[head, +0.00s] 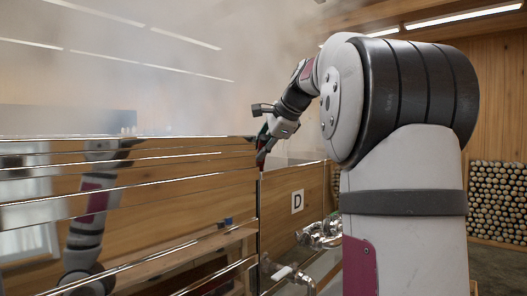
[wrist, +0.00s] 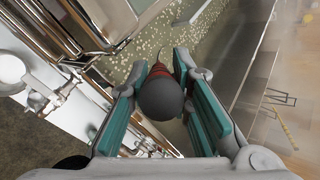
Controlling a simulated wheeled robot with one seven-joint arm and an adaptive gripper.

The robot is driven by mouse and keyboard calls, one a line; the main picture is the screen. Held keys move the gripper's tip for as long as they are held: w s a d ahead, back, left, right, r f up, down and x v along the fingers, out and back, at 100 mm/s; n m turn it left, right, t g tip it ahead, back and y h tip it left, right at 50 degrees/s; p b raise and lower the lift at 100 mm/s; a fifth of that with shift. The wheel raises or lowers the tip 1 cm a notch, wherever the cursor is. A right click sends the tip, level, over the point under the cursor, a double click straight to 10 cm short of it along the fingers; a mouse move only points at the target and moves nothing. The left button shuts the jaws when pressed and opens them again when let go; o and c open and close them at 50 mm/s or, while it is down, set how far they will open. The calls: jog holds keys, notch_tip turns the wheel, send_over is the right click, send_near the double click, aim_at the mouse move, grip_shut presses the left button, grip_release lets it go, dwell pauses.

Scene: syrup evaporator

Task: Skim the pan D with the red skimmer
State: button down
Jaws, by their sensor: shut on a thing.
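My gripper (head: 265,138) is above the near edge of the pan marked D (head: 325,186), at the end of my bent arm. In the wrist view its teal-padded fingers (wrist: 157,72) are closed on the red skimmer (wrist: 159,70). Its round dark grey handle end (wrist: 161,97) points at the camera. A bit of red and dark handle (head: 262,157) shows below my gripper in the head view. The skimmer's head is hidden behind the handle. Pale foam specks float on the greenish liquid (wrist: 215,45) below it.
A shiny metal evaporator wall (head: 130,190) fills the left and mirrors my arm. Metal pipes and valves (head: 320,233) stick out below the D label (head: 297,201). Steam hangs above the evaporator. Stacked logs (head: 495,200) stand at the far right.

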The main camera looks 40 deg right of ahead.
jog(key=shift+s+r+p, duration=0.1)
jog(key=shift+r+p, duration=2)
jog(key=shift+r, duration=1.55)
